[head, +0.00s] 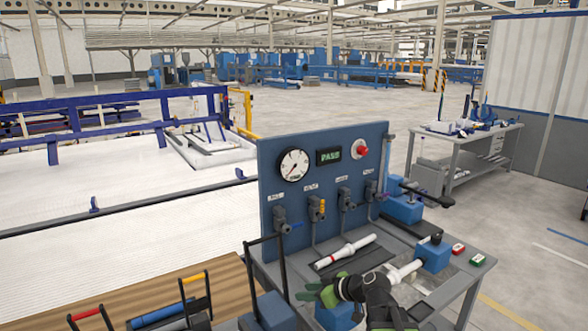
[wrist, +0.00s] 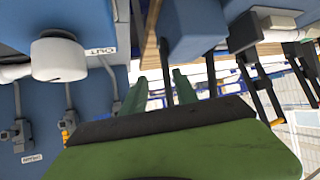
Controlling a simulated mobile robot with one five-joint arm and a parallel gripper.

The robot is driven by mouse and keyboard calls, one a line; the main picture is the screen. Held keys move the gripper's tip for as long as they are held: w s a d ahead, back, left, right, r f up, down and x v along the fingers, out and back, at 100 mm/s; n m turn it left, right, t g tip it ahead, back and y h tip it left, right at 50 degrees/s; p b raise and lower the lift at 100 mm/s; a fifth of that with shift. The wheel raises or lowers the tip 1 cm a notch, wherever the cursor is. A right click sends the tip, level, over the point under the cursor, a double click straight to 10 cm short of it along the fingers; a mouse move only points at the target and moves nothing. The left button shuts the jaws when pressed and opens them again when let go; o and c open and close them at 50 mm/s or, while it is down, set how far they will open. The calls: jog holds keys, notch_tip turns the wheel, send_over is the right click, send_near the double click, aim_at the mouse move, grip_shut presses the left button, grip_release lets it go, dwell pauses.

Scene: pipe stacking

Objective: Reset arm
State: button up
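My gripper (head: 314,295) is low in the head view, over the front of a test bench, with green fingers pointing left. In the wrist view my gripper's two green fingertips (wrist: 158,86) stand apart with nothing between them. A white pipe (head: 346,251) lies on a dark mat on the bench, behind my gripper. Another white pipe piece (head: 405,271) sits at a blue block (head: 434,256) to the right of my arm. A white round fitting (wrist: 58,60) shows at upper left in the wrist view, beside an "OUT" label.
A blue panel (head: 325,180) stands behind the bench with a gauge, a "PASS" display (head: 329,156) and a red button. Black-handled clamps (head: 268,300) stand left of my gripper. A wooden table (head: 150,285) adjoins at left. A grey workbench (head: 465,145) stands at the right.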

jog(key=s+d+f+m+g+h, duration=0.2)
jog(key=s+d+f+m+h, duration=0.1)
jog(key=s+d, duration=0.1)
jog(key=s+d+f+m+g+h, duration=0.2)
jog(key=s+d+f+m+h, duration=0.1)
jog(key=s+d, duration=0.1)
jog(key=s+d+f+m+g+h, duration=0.2)
jog(key=s+d+f+m+h, duration=0.1)
jog(key=s+d+f, duration=0.1)
jog(key=shift+s+d+g, duration=0.15)
jog(key=shift+s+d, duration=0.1)
jog(key=shift+s, duration=0.25)
jog(key=shift+s+d+g, duration=0.15)
jog(key=shift+s+d, duration=0.05)
jog(key=shift+s, duration=0.25)
jog(key=shift+s+m, duration=0.3)
jog(key=shift+m, duration=0.3)
jog(key=shift+a, duration=0.1)
